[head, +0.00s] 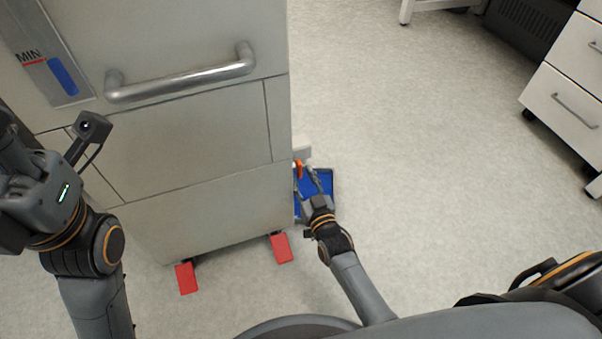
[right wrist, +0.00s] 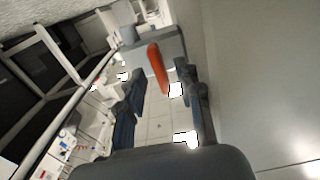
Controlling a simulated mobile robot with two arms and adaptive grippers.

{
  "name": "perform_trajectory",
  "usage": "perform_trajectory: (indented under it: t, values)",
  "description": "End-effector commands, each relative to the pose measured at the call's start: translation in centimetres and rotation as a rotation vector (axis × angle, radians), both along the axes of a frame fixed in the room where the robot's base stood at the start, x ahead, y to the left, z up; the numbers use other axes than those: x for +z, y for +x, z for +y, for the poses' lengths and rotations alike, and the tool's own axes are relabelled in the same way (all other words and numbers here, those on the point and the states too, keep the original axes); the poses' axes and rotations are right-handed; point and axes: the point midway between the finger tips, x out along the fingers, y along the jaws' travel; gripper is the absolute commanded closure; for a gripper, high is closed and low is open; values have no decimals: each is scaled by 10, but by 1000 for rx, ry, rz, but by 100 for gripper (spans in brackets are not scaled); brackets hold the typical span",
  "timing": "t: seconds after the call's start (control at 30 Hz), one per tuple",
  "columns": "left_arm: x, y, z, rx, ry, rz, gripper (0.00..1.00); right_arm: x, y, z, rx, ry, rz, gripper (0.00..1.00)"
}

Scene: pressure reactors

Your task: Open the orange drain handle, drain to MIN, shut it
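The orange drain handle (head: 297,169) is low at the cabinet's right side; the right wrist view shows it (right wrist: 158,68) on a grey block. My right gripper (head: 307,170) is at the handle. Its fingers (right wrist: 160,80) are apart, with the handle between the tips and gaps on both sides; contact is not visible. The level gauge (head: 28,48) on the cabinet front has a red MIN line and a blue column (head: 64,76), whose top looks about level with the line. My left gripper (head: 12,150) is at the left edge, its fingertips unclear.
The grey cabinet (head: 200,205) has a metal bar handle (head: 185,82) and red feet (head: 187,278) at its base. A blue tray (head: 326,178) lies on the floor under the drain. A white drawer unit (head: 560,100) stands at right. The floor between is clear.

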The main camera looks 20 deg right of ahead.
Motion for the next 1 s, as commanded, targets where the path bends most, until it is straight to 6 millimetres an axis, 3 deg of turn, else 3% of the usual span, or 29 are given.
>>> perform_trajectory:
  t: [0.3, 0.5, 0.7, 1.0]
  values:
    - [0, 0, 0, 0, 0, 0, 60, -2, -67, -2, 0, 0, 6, 65]
    - [0, 0, 0, 0, -1, 0, 60, -1, -97, -3, 0, 0, 4, 65]
    - [0, 0, 0, 0, -1, 0, 60, -1, -108, -3, 1, 1, 2, 65]
    - [0, 0, 0, 0, -1, -1, 60, 0, -108, -4, 1, 0, 1, 65]
